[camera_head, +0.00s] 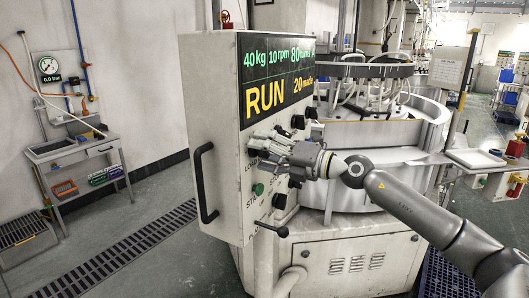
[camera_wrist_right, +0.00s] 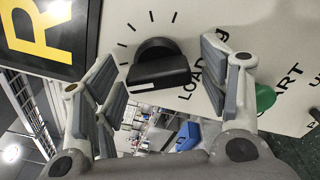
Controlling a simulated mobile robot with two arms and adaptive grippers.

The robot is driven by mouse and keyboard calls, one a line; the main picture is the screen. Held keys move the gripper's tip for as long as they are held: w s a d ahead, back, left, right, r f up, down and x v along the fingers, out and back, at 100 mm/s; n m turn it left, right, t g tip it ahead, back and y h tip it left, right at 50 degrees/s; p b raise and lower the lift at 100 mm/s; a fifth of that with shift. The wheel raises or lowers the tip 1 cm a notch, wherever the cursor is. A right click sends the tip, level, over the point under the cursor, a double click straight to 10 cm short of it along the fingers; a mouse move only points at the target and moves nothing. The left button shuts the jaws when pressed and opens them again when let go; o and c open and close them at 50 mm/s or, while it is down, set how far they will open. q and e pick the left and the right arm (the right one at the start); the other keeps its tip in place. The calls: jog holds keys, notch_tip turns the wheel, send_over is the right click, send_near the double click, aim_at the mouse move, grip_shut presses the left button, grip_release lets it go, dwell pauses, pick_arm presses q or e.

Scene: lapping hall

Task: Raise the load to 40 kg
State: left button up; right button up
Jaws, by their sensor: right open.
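The machine's control panel display (camera_head: 278,75) reads 40 kg, 10 rpm, 80 turns, RUN and 20 made. My right gripper (camera_head: 260,143) is at the panel face below the display, over the LOAD control, which it hides in the head view. In the right wrist view the black load knob (camera_wrist_right: 157,66) shows beside the word LOAD and its tick marks. The open fingers of my right gripper (camera_wrist_right: 162,72) stand on either side of the knob, apart from it. My left gripper is not in view.
A green start button (camera_head: 258,189) sits below the gripper. More black knobs (camera_head: 298,122) line the panel's right side. A black handle (camera_head: 203,183) and a lever (camera_head: 272,229) stick out from the cabinet. A bench (camera_head: 75,152) stands by the left wall.

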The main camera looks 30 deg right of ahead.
aim_at(267, 153)
jog(key=shift+v, duration=2)
jog(key=v, duration=0.8)
